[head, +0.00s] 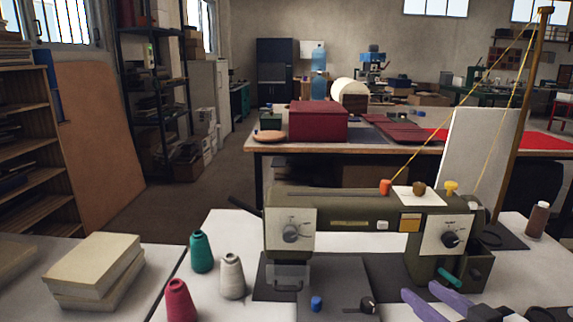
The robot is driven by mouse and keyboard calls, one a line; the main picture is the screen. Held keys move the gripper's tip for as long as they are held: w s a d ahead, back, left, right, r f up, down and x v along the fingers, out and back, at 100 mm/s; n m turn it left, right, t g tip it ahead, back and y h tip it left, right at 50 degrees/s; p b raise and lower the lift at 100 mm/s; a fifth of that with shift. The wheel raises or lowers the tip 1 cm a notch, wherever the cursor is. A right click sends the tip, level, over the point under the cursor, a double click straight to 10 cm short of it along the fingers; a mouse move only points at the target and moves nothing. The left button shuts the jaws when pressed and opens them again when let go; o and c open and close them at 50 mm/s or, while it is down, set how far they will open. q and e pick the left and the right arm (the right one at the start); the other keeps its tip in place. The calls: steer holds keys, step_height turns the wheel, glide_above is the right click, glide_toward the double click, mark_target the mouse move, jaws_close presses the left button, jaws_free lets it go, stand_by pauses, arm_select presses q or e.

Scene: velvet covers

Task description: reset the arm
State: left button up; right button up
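My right gripper (420,291) reaches in at the bottom right corner. Its two purple fingers point up and left and stand apart, with nothing seen between them. It is in front of the right end of an olive sewing machine (350,222) on a white table (215,235). I cannot tell how high it is above the table or whether it touches anything. My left gripper is out of view.
Green (201,252), white (232,277) and red (179,301) thread cones stand left of the machine. Two stacked cream blocks (93,267) lie on the left table. A thread post (522,120) rises at right. A brown spool (537,220) stands at far right.

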steer(key=s+a+f+g+h, duration=0.2)
steer(key=s+f+g, duration=0.4)
steer(key=s+f, duration=0.65)
steer(key=s+a+f+g+h, duration=0.15)
steer(key=s+f+g, duration=0.35)
steer(key=s+f, duration=0.7)
steer(key=w+a+f+t+y, duration=0.1)
steer(key=a+f+t+y, duration=0.1)
steer(key=a+f+t, duration=0.3)
step_height(320, 180, down, 3)
steer(key=shift+w+a+f+m+y, duration=0.15)
steer(key=shift+w+a+m+y, duration=0.1)
steer(key=shift+a+m+y, duration=0.1)
